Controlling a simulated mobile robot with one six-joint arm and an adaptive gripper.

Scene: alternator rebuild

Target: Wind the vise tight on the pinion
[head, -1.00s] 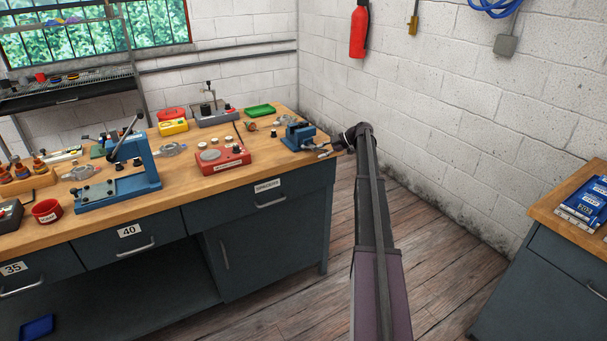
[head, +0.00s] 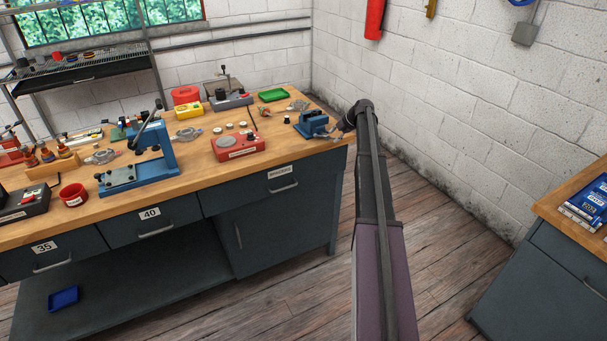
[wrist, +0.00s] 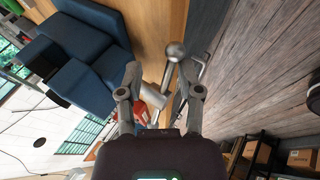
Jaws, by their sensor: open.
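The blue vise (head: 313,123) stands at the right end of the wooden bench top. In the wrist view its blue body (wrist: 85,45) fills the upper left. A grey metal vise handle with a ball end (wrist: 175,52) shows ahead of my gripper. My gripper (wrist: 160,93) is open, with one finger on each side of the handle and grey screw parts; I cannot tell whether it touches them. In the head view my dark arm reaches to the vise's right side, and the fingers are too small to make out. I cannot make out the pinion in either view.
A white brick wall stands behind and right. A second bench (head: 575,200) is at far right, with open floor between.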

